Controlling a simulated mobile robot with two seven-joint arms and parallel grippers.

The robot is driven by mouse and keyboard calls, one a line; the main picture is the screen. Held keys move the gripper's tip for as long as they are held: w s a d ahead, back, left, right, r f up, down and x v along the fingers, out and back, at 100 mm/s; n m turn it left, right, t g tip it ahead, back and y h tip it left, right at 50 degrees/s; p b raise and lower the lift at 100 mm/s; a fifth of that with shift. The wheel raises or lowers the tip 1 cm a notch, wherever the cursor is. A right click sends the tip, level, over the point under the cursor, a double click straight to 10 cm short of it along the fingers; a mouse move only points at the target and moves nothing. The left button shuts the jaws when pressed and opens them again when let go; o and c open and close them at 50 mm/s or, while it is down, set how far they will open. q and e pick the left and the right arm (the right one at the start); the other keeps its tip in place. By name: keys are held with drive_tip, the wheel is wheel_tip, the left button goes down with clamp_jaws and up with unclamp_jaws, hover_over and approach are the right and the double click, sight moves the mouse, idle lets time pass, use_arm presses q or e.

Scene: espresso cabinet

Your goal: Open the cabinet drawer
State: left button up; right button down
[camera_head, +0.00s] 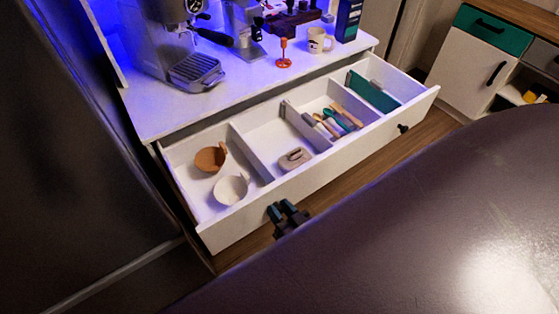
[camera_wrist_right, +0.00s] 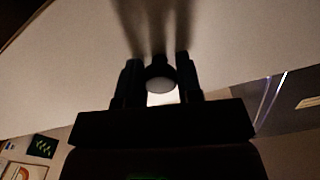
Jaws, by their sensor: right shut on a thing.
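The cabinet drawer (camera_head: 350,145) is pulled well out below the white counter, its compartments showing from above. My right gripper (camera_head: 283,209) is at the left part of the drawer front. In the right wrist view my right gripper (camera_wrist_right: 160,80) has its two fingers on either side of a round knob (camera_wrist_right: 161,76), shut on it. In the head view that knob is hidden by the fingers. A second dark knob (camera_head: 403,128) on the right of the drawer front is free. My left gripper is not in view.
The drawer holds a brown cup (camera_head: 209,159), a white cup (camera_head: 230,190), a beige lidded item (camera_head: 294,159) and several utensils (camera_head: 338,118). An espresso machine (camera_head: 178,45), a mug (camera_head: 317,40) and an orange stand (camera_head: 283,55) are on the counter (camera_head: 240,85).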

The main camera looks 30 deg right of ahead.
drive_tip(key=c, duration=0.8)
unclamp_jaws()
drive_tip(key=s, duration=1.1)
drive_tip(key=shift+d+b, duration=0.2)
drive_tip(key=shift+b, duration=0.2)
drive_tip(key=shift+w, duration=0.1)
